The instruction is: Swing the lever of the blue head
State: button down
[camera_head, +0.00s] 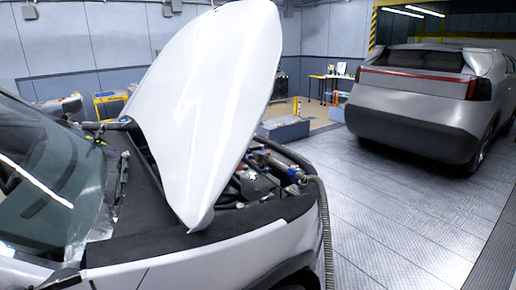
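A small blue part (293,171), which looks like the blue head, sits in the open front bay of the near silver car, right of the raised hood. A grey ribbed hose (325,225) runs from beside it over the car's front corner and down toward the floor. The lever is too small to make out, so its position cannot be told. My gripper is not clearly seen in this view.
The raised white hood (215,100) stands over the bay and hides part of it. The black front trim (150,232) borders it. A second silver car (420,105) is parked at the right. The metal floor (400,220) between the cars is clear.

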aim_at(261, 147)
jog(key=i+l+z, duration=0.3)
jog(key=l+z, duration=0.15)
jog(key=i+l+z, duration=0.6)
jog(key=i+z, duration=0.25)
jog(key=i+l+z, duration=0.1)
jog(key=i+z, duration=0.35)
jog(key=i+u, duration=0.6)
jog(key=u, duration=0.15)
jog(key=i+u, duration=0.4)
jog(key=k+l, duration=0.05)
jog(key=k, duration=0.05)
